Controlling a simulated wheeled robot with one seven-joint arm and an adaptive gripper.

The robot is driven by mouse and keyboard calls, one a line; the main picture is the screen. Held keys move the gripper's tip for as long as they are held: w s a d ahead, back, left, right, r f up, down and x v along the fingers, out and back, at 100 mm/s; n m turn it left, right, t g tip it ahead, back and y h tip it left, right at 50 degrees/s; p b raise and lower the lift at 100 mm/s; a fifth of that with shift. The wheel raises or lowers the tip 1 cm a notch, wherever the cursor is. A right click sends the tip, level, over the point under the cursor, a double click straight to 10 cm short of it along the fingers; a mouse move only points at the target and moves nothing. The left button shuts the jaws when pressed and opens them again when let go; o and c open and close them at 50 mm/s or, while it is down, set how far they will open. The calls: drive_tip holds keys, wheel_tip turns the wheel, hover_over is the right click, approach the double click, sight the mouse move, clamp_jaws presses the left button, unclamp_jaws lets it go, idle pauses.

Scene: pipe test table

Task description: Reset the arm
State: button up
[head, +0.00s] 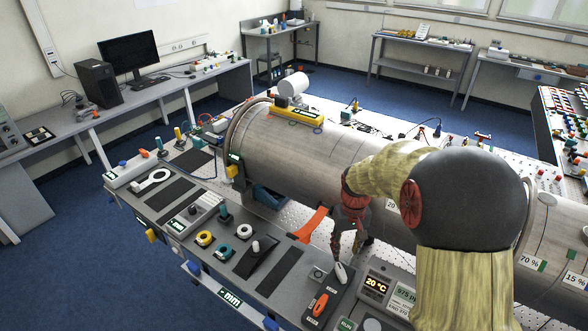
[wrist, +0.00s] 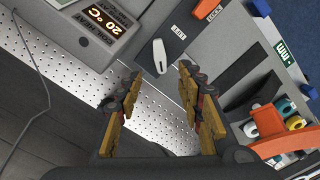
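My gripper (head: 348,250) hangs over the near edge of the test table, beside the big metal pipe (head: 300,150). In the wrist view my gripper (wrist: 158,85) shows two apart fingers with nothing between them. A white oval piece (wrist: 160,57) lies on a dark plate just beyond the fingertips. It also shows in the head view (head: 341,273), just below my gripper. My arm reaches in from the right and hides part of the pipe.
An orange bracket (head: 310,224) stands left of my gripper, close to it. A temperature display (head: 375,285) is at the right. An orange-red handle (head: 320,305) sits in front. Yellow, teal and white rings (head: 223,250) lie on the console. Blue floor is open at the left.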

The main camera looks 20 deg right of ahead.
drive_tip(key=s+a+r+n+t+b, duration=0.1)
drive_tip(key=s+a+r+b, duration=0.3)
drive_tip(key=s, duration=0.6)
drive_tip(key=s+a+r+t+b, duration=0.4)
drive_tip(key=s+a+b, duration=0.4)
drive_tip(key=s+a, duration=0.2)
drive_tip(key=shift+a+r+n+t, duration=0.3)
drive_tip(key=shift+r+n, duration=0.05)
drive_tip(key=shift+n, duration=0.05)
